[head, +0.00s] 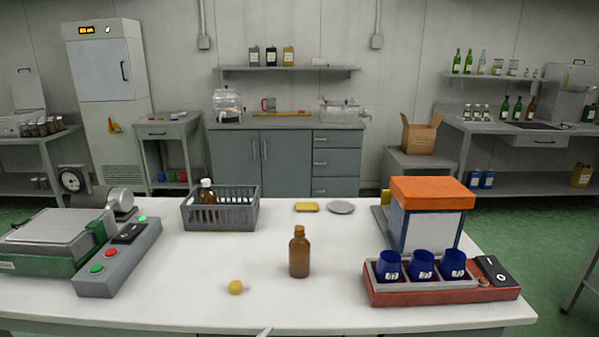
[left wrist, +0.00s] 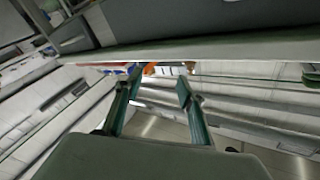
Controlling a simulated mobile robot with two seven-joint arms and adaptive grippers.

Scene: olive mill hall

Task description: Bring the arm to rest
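My left gripper (left wrist: 158,82) shows in the left wrist view with its two green fingers spread apart and nothing between them. It is tilted and appears to be below or beside the edge of a worktop, away from the objects. A small pale tip pokes in at the bottom edge of the head view; I cannot tell what it is. My right gripper is not in view. On the white table (head: 200,290) an amber bottle (head: 299,255) stands upright with no cap on it. A yellow cap (head: 236,287) lies to its left near the front.
A grey basket (head: 221,215) holds a bottle. A button box (head: 119,258) and green machine (head: 45,245) stand left. At right, a red tray (head: 440,295) holds three blue cups (head: 422,265) before an orange-topped box (head: 432,195). The table's front middle is mostly clear.

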